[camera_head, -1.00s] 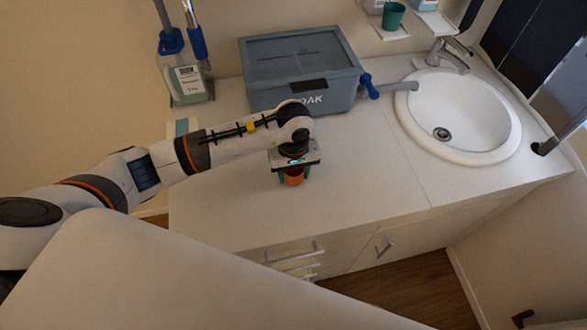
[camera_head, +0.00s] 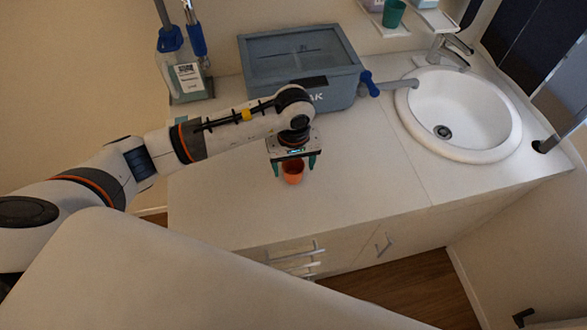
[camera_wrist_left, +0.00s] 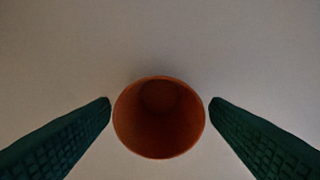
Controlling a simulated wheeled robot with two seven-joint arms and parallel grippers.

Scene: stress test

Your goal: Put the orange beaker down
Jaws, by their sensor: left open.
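The orange beaker (camera_head: 292,174) stands upright on the white counter (camera_head: 350,190), below my left gripper (camera_head: 294,168). In the left wrist view the beaker (camera_wrist_left: 158,118) shows its open, empty inside from above. The green fingers of my left gripper (camera_wrist_left: 160,108) are on either side of it, with a clear gap to each. The gripper is open and holds nothing. My right gripper is not in view.
A grey-blue lidded box (camera_head: 300,65) stands behind the gripper. A white sink (camera_head: 465,115) with a tap (camera_head: 448,50) is at the right. A labelled bottle (camera_head: 188,82) stands at the back left. The counter right of the beaker is clear.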

